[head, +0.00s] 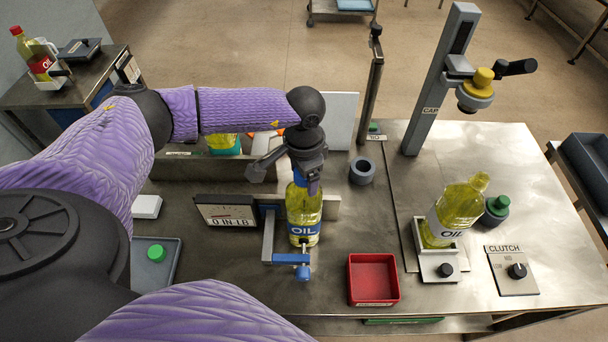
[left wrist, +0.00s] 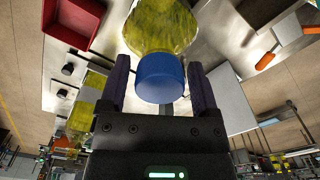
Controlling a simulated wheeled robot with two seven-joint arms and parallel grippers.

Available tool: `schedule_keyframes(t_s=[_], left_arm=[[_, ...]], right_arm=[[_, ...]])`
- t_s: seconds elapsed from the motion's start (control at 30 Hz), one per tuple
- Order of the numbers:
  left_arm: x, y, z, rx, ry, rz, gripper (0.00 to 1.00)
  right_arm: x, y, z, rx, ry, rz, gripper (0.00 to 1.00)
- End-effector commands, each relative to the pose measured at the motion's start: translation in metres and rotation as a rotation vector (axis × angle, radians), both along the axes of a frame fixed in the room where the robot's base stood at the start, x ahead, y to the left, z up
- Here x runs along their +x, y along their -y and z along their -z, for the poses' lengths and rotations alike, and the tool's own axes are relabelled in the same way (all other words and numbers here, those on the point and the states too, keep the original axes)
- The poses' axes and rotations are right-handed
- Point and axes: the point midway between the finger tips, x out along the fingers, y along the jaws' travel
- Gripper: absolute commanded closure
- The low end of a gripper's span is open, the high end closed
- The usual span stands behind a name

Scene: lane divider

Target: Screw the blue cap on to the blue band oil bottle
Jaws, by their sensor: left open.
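The blue band oil bottle (head: 304,228) stands upright in a small bench clamp (head: 291,259) with a blue handle, in the middle of the head view. The blue cap (left wrist: 160,78) is at the bottle's mouth in the left wrist view; how far it is threaded on cannot be told. My left gripper (head: 308,182) is above the bottle, pointing down. In the left wrist view its fingers (left wrist: 160,88) are open, one on each side of the cap, with small gaps showing. In the head view the gripper hides most of the cap. My right gripper is not in view.
A second oil bottle (head: 458,208), tilted in the picture, stands on a small stand (head: 438,268). A grey post (head: 440,85) rises behind. Bench between them is clear.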

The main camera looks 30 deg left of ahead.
Motion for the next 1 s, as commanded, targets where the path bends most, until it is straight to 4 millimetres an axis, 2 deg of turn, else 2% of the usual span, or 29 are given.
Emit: schedule_keyframes(t_s=[0.07, 0.13, 0.4, 0.5, 0.73, 1.0], left_arm=[[-0.0001, 0.0002, 0.0001, 0.000, 0.000, -0.028, 0.20], [-0.0001, 0.0003, 0.0002, -0.001, 0.000, -0.136, 0.20], [-0.0004, 0.0005, 0.0004, 0.000, -0.001, -0.826, 0.20], [-0.0002, 0.0005, 0.0003, -0.001, 0.000, -1.002, 0.20], [-0.0001, 0.0003, 0.0001, -0.001, 0.000, -1.051, 0.20], [-0.0001, 0.0002, 0.0001, 0.000, 0.000, -1.049, 0.78]], right_arm=[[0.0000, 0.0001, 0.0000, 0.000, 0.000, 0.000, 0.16], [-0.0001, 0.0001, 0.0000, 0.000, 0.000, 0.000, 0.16], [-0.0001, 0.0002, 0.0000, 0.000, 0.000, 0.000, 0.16], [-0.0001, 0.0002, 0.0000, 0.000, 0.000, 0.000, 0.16], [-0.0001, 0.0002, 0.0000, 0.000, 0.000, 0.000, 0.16], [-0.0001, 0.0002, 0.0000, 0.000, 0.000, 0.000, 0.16]])
